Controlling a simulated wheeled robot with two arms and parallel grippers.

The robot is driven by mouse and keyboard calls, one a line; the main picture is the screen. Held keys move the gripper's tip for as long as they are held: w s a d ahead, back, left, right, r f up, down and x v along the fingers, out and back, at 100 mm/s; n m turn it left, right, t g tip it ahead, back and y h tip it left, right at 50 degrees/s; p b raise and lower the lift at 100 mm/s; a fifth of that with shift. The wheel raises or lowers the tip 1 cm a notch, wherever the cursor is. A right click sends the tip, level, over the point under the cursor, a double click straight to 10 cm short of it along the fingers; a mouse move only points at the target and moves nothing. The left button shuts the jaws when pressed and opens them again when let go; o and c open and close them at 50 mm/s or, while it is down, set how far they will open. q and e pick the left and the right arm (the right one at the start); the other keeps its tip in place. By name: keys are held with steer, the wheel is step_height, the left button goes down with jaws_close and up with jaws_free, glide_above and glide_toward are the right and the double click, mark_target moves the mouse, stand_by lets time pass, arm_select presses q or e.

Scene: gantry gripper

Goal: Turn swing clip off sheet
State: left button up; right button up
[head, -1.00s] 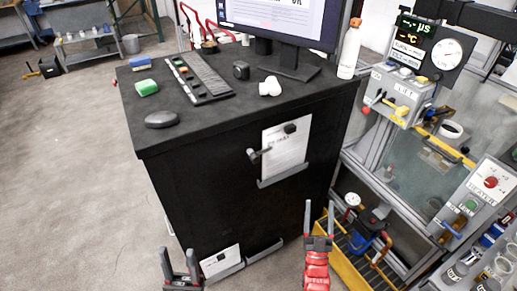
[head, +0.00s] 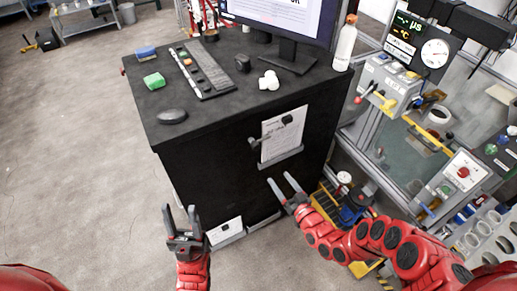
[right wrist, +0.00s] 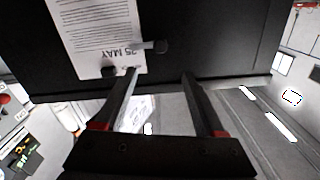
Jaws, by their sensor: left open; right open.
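A white sheet (head: 284,138) is on the front of the black cabinet, with a black knob (head: 287,118) near its top. The swing clip (head: 254,141) has a dark pivot left of the sheet, and its grey bar reaches onto the sheet's left edge. In the right wrist view, the picture is upside down; the clip's bar (right wrist: 148,45) overlaps the edge of the sheet (right wrist: 92,25). My right gripper (head: 280,178) is open and empty, below the clip and apart from it. My left gripper (head: 180,207) is open and empty, lower left by the cabinet's corner.
The black cabinet (head: 190,165) carries a monitor, keyboard (head: 208,72), mouse (head: 172,117), green block (head: 154,81) and bottle (head: 346,45). A grey ledge (head: 281,161) is under the sheet.

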steer(key=b, duration=0.5)
glide_toward(257, 148)
steer(key=x, duration=0.6)
steer(key=shift+w+a, duration=0.2)
steer(key=shift+w, duration=0.1)
steer(key=shift+x, duration=1.15)
steer(key=shift+d, duration=0.1)
jaws_close()
